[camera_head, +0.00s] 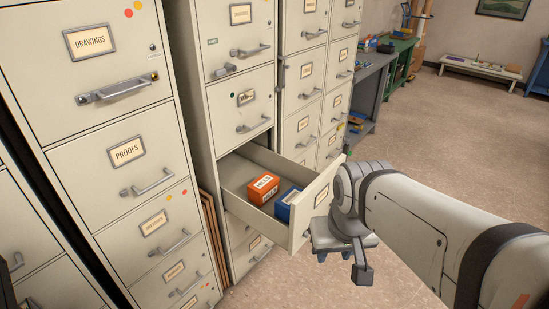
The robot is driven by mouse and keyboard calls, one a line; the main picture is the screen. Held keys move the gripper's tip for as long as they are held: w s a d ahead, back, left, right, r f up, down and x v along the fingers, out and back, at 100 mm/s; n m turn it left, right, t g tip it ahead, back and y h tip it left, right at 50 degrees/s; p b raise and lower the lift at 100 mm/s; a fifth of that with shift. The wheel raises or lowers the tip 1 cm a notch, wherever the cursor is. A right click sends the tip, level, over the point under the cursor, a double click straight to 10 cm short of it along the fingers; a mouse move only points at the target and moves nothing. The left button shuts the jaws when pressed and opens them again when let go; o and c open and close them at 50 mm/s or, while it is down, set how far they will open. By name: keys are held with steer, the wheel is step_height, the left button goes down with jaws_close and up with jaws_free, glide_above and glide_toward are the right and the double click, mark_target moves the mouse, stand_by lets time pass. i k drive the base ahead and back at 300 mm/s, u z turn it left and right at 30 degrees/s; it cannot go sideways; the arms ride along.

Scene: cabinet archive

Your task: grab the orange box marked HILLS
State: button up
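The orange box (264,188) marked HILLS sits inside an open cabinet drawer (237,172), toward its middle. A blue box (287,204) stands just in front of it, close to the drawer's front panel. My gripper (334,257) is outside the drawer, to the right of the drawer front and pointing down. It is apart from the orange box.
The drawer front (317,205) with its handle stands between my gripper and the boxes. Closed cabinets (125,155) fill the left. A grey workbench (372,85) and a green bench (400,45) stand behind. The floor (455,125) at right is clear.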

mark_target(262, 190)
steer(key=z, duration=0.05)
steer(key=i, duration=1)
steer(key=k, duration=1)
steer(key=u, duration=1)
steer(key=i, duration=1.25)
steer(key=z, duration=1.1)
